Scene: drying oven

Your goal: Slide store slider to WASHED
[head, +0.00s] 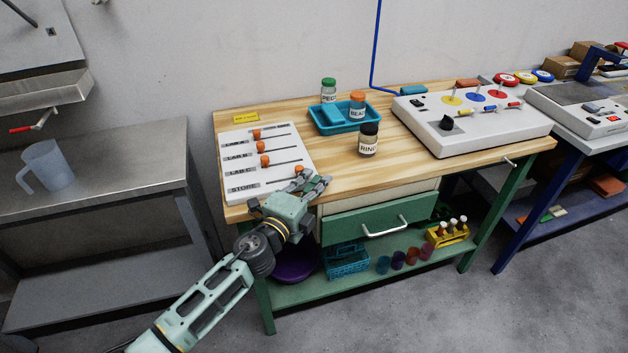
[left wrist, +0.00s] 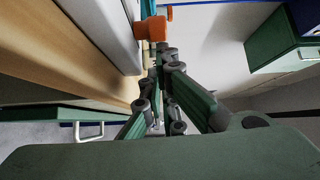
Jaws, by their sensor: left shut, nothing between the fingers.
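The white slider board (head: 234,166) lies at the left end of the wooden workbench, with rows labelled LAB A, LAB B, LAB C and STORE. The orange store slider knob (head: 299,169) is at the right part of the lowest row. In the left wrist view an orange knob (left wrist: 151,29) stands out from the board's face, just beyond the fingertips. My left gripper (head: 318,183) is shut and empty at the board's lower right corner, close beside the store knob. I cannot tell whether it touches. The word WASHED is not readable. My right gripper is not in view.
The other orange knobs (head: 261,147) sit further left on their rows. A blue tray (head: 336,126) with jars, the RING jar (head: 368,139) and a control box (head: 470,115) stand to the right. The green drawer (head: 375,219) is below the bench's front edge.

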